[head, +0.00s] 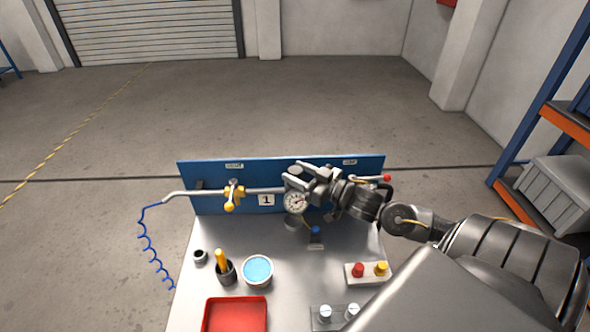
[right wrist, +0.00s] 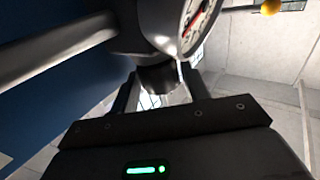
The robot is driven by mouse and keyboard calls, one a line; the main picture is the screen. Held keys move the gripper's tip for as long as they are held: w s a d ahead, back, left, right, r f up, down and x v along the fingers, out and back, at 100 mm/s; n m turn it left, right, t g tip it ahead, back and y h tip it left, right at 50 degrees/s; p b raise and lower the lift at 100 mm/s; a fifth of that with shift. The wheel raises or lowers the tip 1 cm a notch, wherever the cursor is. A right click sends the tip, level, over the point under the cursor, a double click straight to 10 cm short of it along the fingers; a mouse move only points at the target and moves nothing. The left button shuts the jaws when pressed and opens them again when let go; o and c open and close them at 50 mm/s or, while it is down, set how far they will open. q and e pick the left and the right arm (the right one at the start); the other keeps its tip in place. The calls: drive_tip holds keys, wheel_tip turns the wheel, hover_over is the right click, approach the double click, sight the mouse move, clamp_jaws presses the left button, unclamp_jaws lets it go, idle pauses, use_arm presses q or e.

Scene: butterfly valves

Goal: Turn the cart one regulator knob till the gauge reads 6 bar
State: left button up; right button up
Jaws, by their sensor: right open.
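The cart's blue panel (head: 220,171) carries a grey pipe with a round white-faced gauge (head: 295,202) beside the number 1 plate (head: 266,200). My right gripper (head: 304,176) is at the regulator just above the gauge and hides part of it. In the right wrist view the gauge (right wrist: 198,22) is at the top, seen at a slant, with a red mark or needle; I cannot read its value. The dark regulator knob (right wrist: 158,78) sits between the open fingers of my right gripper (right wrist: 160,92); I cannot tell whether they touch it. My left gripper is not in view.
A yellow valve handle (head: 231,194) is left of the gauge on the pipe. A blue coiled hose (head: 147,245) hangs at the left.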

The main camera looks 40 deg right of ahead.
drive_tip(key=shift+w+a, duration=0.15)
drive_tip(key=shift+w, duration=0.3)
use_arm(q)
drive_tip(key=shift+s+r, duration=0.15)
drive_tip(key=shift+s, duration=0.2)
use_arm(e)
drive_tip(key=shift+c, duration=0.5)
drive_tip(key=c, duration=0.6)
drive_tip(key=shift+r+m+h+p, duration=0.15)
drive_tip(key=shift+m+h+p, duration=0.15)
drive_tip(key=shift+h+p, duration=0.15)
drive_tip(key=shift+m+h+p, duration=0.35)
drive_tip(key=shift+m+h, duration=0.05)
drive_tip(key=shift+h, duration=0.05)
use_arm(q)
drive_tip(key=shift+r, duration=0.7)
